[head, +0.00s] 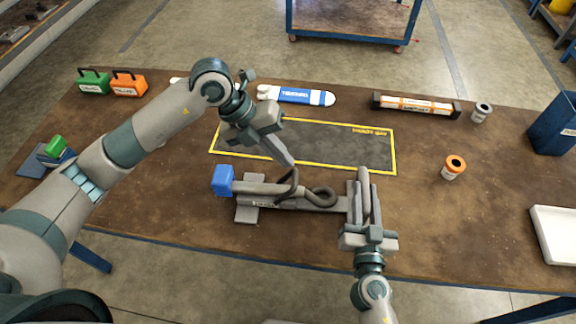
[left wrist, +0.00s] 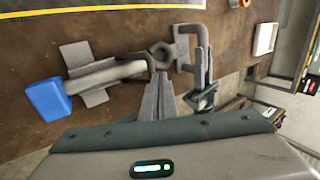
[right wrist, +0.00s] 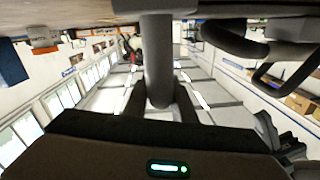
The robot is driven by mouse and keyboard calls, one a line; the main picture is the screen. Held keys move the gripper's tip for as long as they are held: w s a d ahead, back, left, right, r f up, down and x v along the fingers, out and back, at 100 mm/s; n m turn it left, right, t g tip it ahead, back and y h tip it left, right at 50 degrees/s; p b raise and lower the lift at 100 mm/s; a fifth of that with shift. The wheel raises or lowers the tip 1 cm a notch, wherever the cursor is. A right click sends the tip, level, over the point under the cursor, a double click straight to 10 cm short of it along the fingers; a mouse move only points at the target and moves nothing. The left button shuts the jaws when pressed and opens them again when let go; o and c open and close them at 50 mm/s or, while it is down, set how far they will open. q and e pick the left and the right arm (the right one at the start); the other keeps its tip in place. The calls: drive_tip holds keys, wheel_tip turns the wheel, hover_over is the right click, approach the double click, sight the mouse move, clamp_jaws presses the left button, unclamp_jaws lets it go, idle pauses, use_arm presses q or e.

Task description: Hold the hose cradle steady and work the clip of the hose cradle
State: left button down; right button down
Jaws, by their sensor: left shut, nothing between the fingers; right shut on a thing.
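The hose cradle (head: 320,207) lies on the near middle of the table, a grey frame carrying a grey tube with a blue block (head: 222,180) at its left end. A dark bent clip (head: 289,185) arches over the tube, next to a dark ring (head: 322,197). My left gripper (head: 289,162) is shut and empty, its tips close to the clip; in the left wrist view its tips (left wrist: 160,78) are near the clip (left wrist: 132,56), and contact cannot be told. My right gripper (head: 364,208) is shut on the cradle's right-end bar, which fills the right wrist view's centre (right wrist: 157,60).
A yellow-edged dark mat (head: 340,145) lies behind the cradle. A blue-white bottle (head: 300,96), a long orange-white box (head: 415,105), an orange-topped jar (head: 453,167) and green and orange cases (head: 128,84) stand around. A white tray (head: 555,235) is at the right edge.

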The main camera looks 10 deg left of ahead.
use_arm(q)
drive_tip(key=d+v, duration=0.1)
drive_tip(key=v, duration=0.7)
drive_tip(key=shift+a+r, duration=0.2)
drive_tip(key=shift+r, duration=0.3)
use_arm(e)
drive_tip(key=shift+d+f, duration=0.1)
drive_tip(key=shift+d, duration=0.1)
use_arm(q)
drive_tip(key=shift+w, duration=0.1)
use_arm(e)
drive_tip(key=c, duration=1.4)
unclamp_jaws()
use_arm(q)
drive_tip(key=shift+d, duration=0.1)
use_arm(e)
drive_tip(key=s, duration=1.2)
drive_tip(key=shift+d, duration=0.35)
